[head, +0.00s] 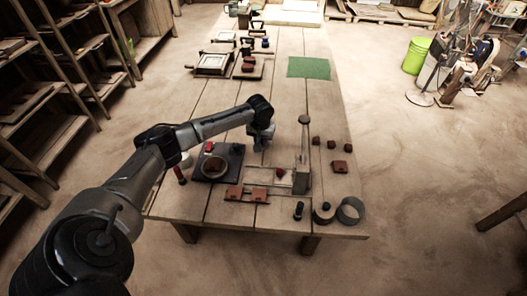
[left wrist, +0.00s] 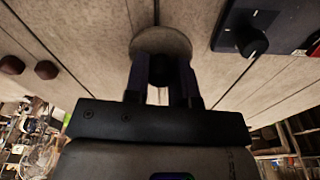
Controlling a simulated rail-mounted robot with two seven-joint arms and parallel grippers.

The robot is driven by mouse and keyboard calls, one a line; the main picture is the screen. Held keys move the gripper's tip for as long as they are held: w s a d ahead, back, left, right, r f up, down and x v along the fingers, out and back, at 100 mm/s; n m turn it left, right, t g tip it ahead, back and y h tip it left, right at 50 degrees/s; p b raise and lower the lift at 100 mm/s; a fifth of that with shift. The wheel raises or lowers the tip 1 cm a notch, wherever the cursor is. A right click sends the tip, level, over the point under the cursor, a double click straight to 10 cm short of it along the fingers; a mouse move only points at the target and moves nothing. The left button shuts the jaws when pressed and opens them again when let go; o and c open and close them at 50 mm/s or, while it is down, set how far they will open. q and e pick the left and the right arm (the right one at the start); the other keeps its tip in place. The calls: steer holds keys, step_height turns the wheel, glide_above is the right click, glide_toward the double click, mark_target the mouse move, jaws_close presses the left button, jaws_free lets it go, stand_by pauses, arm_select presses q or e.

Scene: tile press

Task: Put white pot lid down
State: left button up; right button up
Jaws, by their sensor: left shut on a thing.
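My left gripper (head: 262,138) is over the middle of the table, to the right of a black hotplate-like slab (head: 236,166). In the left wrist view its fingers (left wrist: 162,78) are shut on the dark middle part of a pale round lid (left wrist: 160,42). The lid's disc shows beyond the fingertips, close over the table boards; I cannot tell whether it touches them. In the head view the lid is mostly hidden by the gripper. My right gripper is not in view.
A press with an upright lever (head: 304,122) stands right of my left gripper. Reddish blocks (head: 340,166) lie farther right. Two red-brown tiles (head: 259,194) and a metal ring (head: 350,210) are near the front edge. A green mat (head: 309,67) lies farther back. The table middle behind the gripper is clear.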

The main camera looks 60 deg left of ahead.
mark_target(262, 155)
arm_select(q)
step_height(262, 155, down, 5)
steer(key=shift+f+b, duration=0.2)
steer(key=shift+b, duration=0.75)
steer(key=o, duration=0.9)
steer(key=shift+f, duration=0.1)
steer(key=shift+r, duration=0.3)
steer(key=r+p, duration=0.1)
steer(key=r, duration=0.2)
steer(key=r+p, duration=0.1)
steer(key=r, duration=0.3)
steer(key=s+r+p, duration=0.1)
steer(key=r+p, duration=0.1)
steer(key=r, duration=0.1)
steer(key=shift+d+r, duration=0.25)
steer(key=shift+d, duration=0.15)
steer(key=shift+d+r, duration=0.1)
steer(key=shift+r, duration=0.5)
